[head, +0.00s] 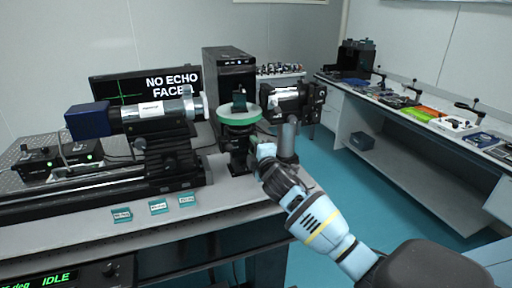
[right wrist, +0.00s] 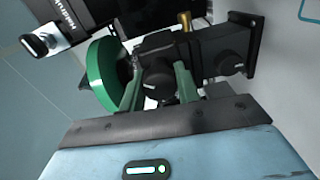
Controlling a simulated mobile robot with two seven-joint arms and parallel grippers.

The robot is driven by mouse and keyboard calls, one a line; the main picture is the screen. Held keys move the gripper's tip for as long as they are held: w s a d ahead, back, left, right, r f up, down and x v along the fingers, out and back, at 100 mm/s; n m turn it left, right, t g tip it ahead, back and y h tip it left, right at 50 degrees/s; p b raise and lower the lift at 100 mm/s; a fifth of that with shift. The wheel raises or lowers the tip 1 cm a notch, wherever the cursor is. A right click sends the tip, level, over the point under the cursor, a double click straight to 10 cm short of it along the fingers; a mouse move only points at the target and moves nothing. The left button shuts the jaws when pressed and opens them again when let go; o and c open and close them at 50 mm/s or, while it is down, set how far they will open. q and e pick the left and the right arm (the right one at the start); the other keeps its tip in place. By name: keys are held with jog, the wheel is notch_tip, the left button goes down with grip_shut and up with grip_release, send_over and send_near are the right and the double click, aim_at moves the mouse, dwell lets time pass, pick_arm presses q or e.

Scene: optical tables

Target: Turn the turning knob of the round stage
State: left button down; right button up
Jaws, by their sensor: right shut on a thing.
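The round stage (head: 240,116) has a green-rimmed disc on a black mount, near the right end of the table. In the right wrist view its green disc (right wrist: 101,76) is seen edge-on. My right gripper (head: 263,151) reaches the mount from the front right. In the right wrist view my right gripper (right wrist: 160,84) has its two green fingers on either side of the black turning knob (right wrist: 157,80), shut on it. The knob bears a white mark. It is hidden in the head view. My left gripper is not in view.
A second black knob (right wrist: 231,63) sits beside the gripped one. A horizontal instrument (head: 150,112) stands left of the stage and another black device (head: 290,102) right of it. A side bench (head: 420,118) holds several tools.

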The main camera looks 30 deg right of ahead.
jog(key=m, duration=0.3)
jog(key=m+p, duration=0.1)
jog(key=m, duration=0.2)
jog(key=shift+r+m, duration=0.2)
jog(key=shift+m, duration=0.1)
jog(key=m+p, duration=0.1)
jog(key=m, duration=0.3)
jog(key=shift+m, duration=0.3)
jog(key=m, duration=0.2)
jog(key=shift+d+m, duration=0.1)
jog(key=shift+m, duration=0.2)
jog(key=m, duration=0.4)
jog(key=shift+f+m, duration=0.1)
jog(key=shift+m, duration=0.2)
jog(key=m, duration=0.3)
jog(key=shift+m, duration=0.3)
jog(key=m, duration=0.3)
jog(key=shift+m, duration=0.3)
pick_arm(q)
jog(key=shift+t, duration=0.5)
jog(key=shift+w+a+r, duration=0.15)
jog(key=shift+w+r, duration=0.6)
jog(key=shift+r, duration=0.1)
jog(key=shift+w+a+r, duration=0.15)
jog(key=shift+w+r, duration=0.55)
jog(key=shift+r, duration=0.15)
pick_arm(e)
jog(key=shift+m, duration=1.9)
jog(key=shift+d, duration=0.1)
